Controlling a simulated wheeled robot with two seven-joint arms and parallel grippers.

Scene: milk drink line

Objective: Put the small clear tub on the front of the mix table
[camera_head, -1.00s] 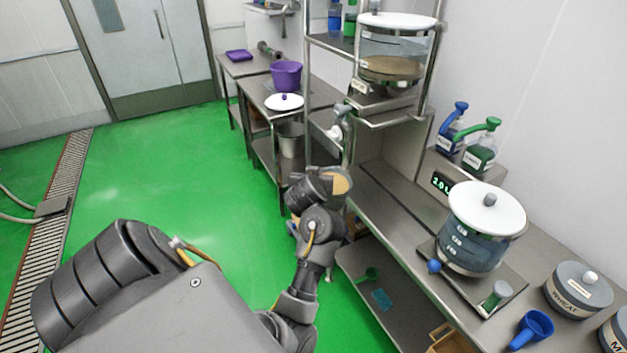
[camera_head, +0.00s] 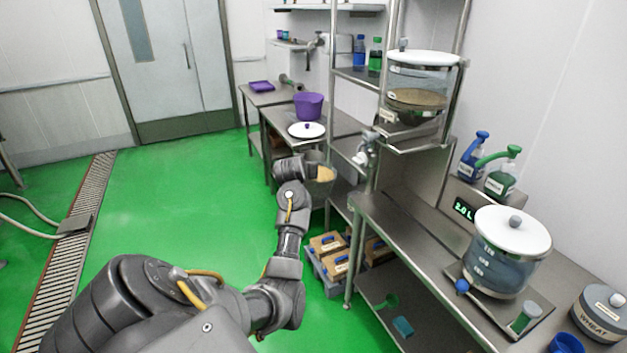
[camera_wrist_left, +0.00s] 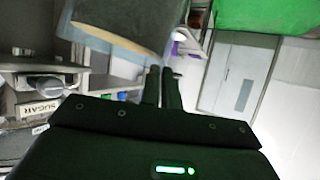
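My left gripper (camera_head: 309,171) reaches forward at the middle of the head view. Its two dark fingers (camera_wrist_left: 162,86) are close together in the left wrist view, at the rim of a tub (camera_wrist_left: 115,28). This looks like the small clear tub with tan contents, which also shows at the gripper in the head view (camera_head: 326,174). It hangs in the air beyond the near table. A steel table (camera_head: 345,121) with a purple bowl (camera_head: 308,106) and a white lid (camera_head: 307,130) stands beyond; no label shows whether it is the mix table. My right gripper is out of view.
The near steel table (camera_head: 425,248) at right bears a large lidded clear tub (camera_head: 500,262) on a scale, and a wheat tub (camera_head: 603,312). A shelf post stands between the tables. A crate of boxes (camera_head: 328,262) is on the floor.

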